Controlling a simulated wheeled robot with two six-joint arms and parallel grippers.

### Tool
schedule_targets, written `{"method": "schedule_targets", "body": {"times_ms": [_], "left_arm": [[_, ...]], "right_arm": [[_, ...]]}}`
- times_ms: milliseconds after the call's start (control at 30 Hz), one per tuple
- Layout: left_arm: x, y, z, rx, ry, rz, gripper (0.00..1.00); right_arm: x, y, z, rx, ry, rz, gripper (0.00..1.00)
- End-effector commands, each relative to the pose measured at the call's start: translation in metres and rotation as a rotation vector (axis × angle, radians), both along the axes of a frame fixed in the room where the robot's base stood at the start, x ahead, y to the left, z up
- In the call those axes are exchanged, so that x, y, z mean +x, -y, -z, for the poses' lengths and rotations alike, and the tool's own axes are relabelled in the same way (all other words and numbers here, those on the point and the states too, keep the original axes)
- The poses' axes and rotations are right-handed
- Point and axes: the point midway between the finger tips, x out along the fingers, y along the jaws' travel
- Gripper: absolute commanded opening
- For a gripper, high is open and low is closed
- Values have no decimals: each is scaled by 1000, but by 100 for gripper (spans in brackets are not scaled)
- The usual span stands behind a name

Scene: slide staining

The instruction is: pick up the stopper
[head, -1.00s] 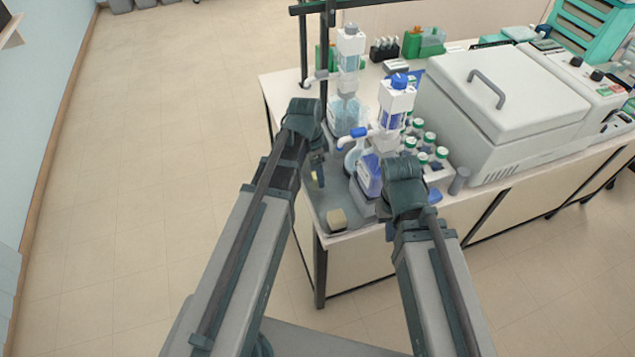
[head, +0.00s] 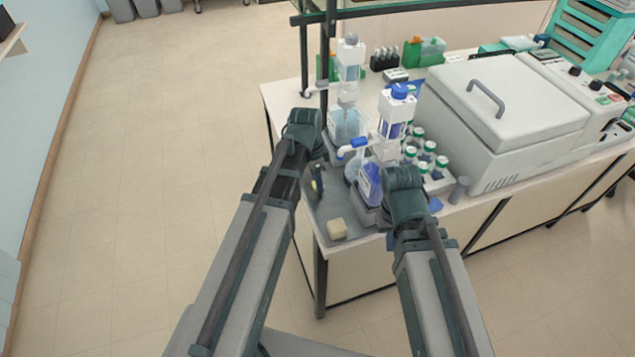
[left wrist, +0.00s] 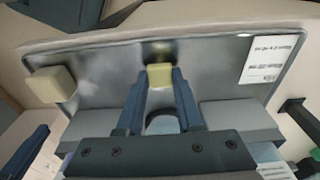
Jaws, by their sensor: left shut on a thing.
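A small pale-yellow stopper (left wrist: 160,76) sits between the two fingertips of my left gripper (left wrist: 160,84) in the left wrist view. The gripper is shut on it, over the grey mat (left wrist: 105,72), with a dark shadow beyond it. Whether the stopper touches the mat I cannot tell. In the head view my left gripper (head: 317,182) is at the left end of the bench, partly hidden by its own wrist.
A beige block (head: 337,229) lies on the mat near the bench's front corner; it is at left in the wrist view (left wrist: 50,85). Dispenser bottles (head: 392,115), a rack of green-capped tubes (head: 440,185) and a large white machine (head: 505,100) stand to the right. The floor at left is clear.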

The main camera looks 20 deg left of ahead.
Motion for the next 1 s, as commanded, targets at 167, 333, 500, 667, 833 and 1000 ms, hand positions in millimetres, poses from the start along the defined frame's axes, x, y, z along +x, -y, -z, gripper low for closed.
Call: {"method": "schedule_targets", "body": {"times_ms": [167, 333, 500, 667, 833, 1000], "left_arm": [[0, 0, -9, 0, 0, 0, 0], [0, 0, -28, 0, 0, 0, 0], [0, 0, -55, 0, 0, 0, 0], [0, 0, -80, 0, 0, 0, 0], [0, 0, -98, 0, 0, 0, 0], [0, 0, -100, 0, 0, 0, 0]], "right_arm": [[0, 0, -9, 0, 0, 0, 0], [0, 0, -28, 0, 0, 0, 0], [0, 0, -55, 0, 0, 0, 0], [0, 0, -81, 0, 0, -1, 0], [0, 0, -98, 0, 0, -2, 0], [0, 0, -100, 0, 0, -2, 0]]}}
